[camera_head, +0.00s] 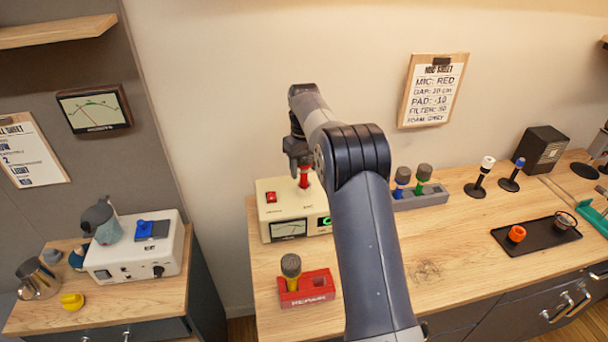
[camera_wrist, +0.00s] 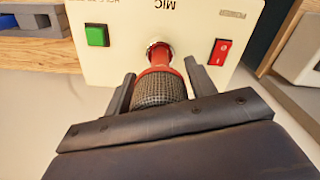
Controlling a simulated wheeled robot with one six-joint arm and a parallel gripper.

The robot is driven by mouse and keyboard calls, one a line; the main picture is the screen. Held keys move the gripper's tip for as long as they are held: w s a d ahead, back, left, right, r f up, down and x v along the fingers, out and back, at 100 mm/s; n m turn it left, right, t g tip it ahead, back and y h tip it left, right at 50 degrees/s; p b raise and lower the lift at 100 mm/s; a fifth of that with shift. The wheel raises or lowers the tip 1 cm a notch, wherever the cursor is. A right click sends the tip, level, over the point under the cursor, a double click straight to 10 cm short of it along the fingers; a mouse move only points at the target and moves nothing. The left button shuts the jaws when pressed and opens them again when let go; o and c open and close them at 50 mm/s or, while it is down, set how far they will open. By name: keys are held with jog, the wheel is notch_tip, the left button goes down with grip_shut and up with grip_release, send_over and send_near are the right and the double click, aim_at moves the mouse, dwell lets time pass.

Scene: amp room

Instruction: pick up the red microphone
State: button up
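The red microphone (camera_head: 304,179) stands upright in the MIC socket on top of the cream test box (camera_head: 283,233). My gripper (camera_head: 299,160) is over it, pointing down. In the wrist view the microphone's dark mesh head (camera_wrist: 160,89) and red collar lie between the two fingers of my gripper (camera_wrist: 160,80). The red stem (camera_wrist: 158,55) enters the metal socket ring. The fingers are close beside the head on both sides; I cannot tell whether they touch it. In the head view my gripper hides the head.
A red REPAIR block (camera_head: 308,292) with a yellow microphone (camera_head: 291,268) stands in front. A grey rack (camera_head: 424,197) holds blue and green microphones at right. A dark tray (camera_head: 545,241) lies farther right. A white device (camera_head: 136,262) is on the left cabinet.

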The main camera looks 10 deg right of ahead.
jog(key=c, duration=1)
jog(key=shift+r, duration=0.15)
notch_tip(320, 180, up, 10)
jog(key=shift+f+b, duration=0.1)
jog(key=shift+b, duration=0.2)
